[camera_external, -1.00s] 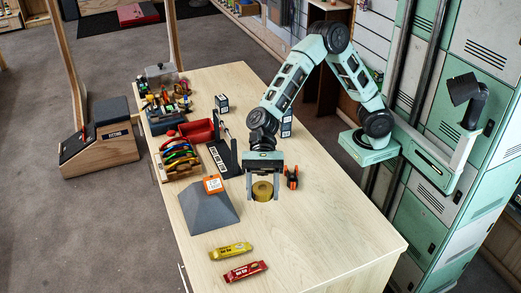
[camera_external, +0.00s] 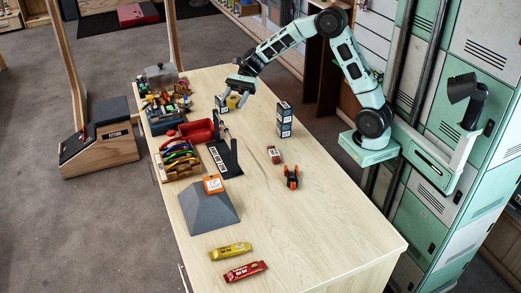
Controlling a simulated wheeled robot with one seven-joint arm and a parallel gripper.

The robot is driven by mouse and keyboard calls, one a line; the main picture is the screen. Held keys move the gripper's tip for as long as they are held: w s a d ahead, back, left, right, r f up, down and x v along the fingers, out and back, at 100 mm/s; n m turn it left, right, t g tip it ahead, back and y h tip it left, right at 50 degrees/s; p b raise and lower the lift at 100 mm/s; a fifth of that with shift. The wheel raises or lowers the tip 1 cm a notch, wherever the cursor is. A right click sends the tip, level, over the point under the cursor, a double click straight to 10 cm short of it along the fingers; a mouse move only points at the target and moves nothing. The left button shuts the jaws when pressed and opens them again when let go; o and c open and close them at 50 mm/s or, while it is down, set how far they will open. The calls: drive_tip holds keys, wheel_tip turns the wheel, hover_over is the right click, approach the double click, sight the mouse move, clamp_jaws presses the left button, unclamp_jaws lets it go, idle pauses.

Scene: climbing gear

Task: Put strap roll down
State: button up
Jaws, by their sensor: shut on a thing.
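The strap roll (camera_external: 233,102) is a small tan-yellow roll at the far end of the wooden table. My gripper (camera_external: 236,101) is shut on it, with the fingers at its sides. The roll is beside a small dark box (camera_external: 221,104), just to the box's right. I cannot tell whether the roll touches the box or the table top.
A stack of dark boxes (camera_external: 284,120) stands to the right. A red item (camera_external: 274,155) and an orange-black device (camera_external: 291,177) lie nearer. A red bin (camera_external: 197,132), black stand (camera_external: 224,158) and grey pyramid block (camera_external: 208,208) line the left. The table's right front is clear.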

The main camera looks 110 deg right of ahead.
drive_tip(key=s+d, duration=0.5)
hover_over(242, 142)
drive_tip(key=shift+m+t, duration=0.3)
wheel_tip(242, 142, down, 17)
drive_tip(key=shift+s+d+p, duration=0.1)
drive_tip(key=shift+d+p, duration=0.05)
drive_tip(key=shift+p, duration=0.2)
drive_tip(key=shift+f+h, duration=0.4)
drive_tip(key=shift+f, duration=1.6)
drive_tip(key=shift+f, duration=0.2)
drive_tip(key=o, duration=1)
drive_tip(key=shift+c, duration=0.2)
